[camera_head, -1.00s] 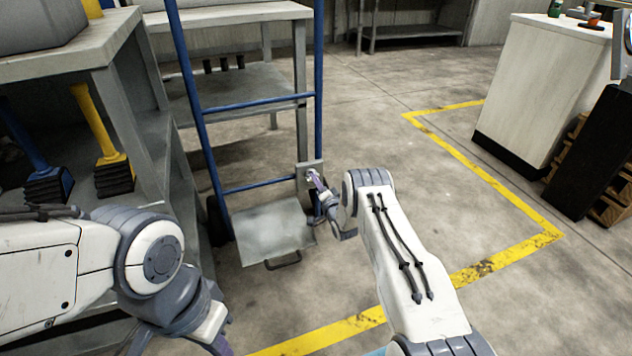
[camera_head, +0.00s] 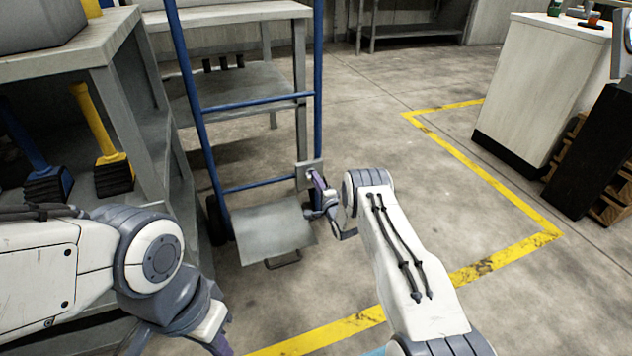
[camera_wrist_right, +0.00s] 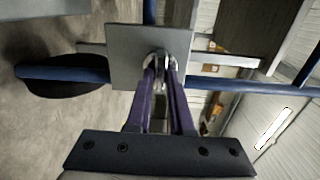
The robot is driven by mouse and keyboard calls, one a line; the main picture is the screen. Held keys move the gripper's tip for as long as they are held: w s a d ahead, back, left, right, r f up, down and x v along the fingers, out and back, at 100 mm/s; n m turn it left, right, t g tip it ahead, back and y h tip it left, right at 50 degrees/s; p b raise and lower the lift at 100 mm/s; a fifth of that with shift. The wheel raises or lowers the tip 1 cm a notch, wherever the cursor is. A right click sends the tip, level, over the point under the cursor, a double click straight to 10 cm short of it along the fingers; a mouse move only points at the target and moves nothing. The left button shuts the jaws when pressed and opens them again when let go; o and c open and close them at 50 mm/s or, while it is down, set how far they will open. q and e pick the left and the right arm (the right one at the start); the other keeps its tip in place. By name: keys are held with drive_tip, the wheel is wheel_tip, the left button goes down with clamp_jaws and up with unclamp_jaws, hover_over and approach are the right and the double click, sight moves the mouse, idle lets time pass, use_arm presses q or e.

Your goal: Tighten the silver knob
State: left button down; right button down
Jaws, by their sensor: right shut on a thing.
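The silver knob (camera_wrist_right: 150,62) sits on a square grey metal plate (camera_wrist_right: 120,80) fixed to the blue hand truck. In the right wrist view my right gripper (camera_wrist_right: 163,72) has its purple fingers shut on the knob, and the fingertips partly hide it. In the head view the plate (camera_head: 303,170) is on the right upright of the hand truck, and my right gripper (camera_head: 316,180) reaches it from the right. My left gripper is at the bottom left, with only a purple part (camera_head: 222,345) showing at the edge; its fingertips are out of frame.
The blue hand truck (camera_head: 255,103) stands upright, with its grey toe plate (camera_head: 270,235) low in front. A grey shelf (camera_head: 130,60) with yellow and blue brushes is at the left. A white cabinet (camera_head: 530,90) stands right. Floor with yellow lines is clear between.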

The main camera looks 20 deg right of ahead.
drive_tip(key=shift+s+a+f, duration=0.1)
drive_tip(key=shift+f, duration=0.05)
drive_tip(key=c, duration=0.8)
unclamp_jaws()
drive_tip(key=s+p, duration=0.5)
drive_tip(key=s, duration=0.5)
drive_tip(key=shift+s+d, duration=0.2)
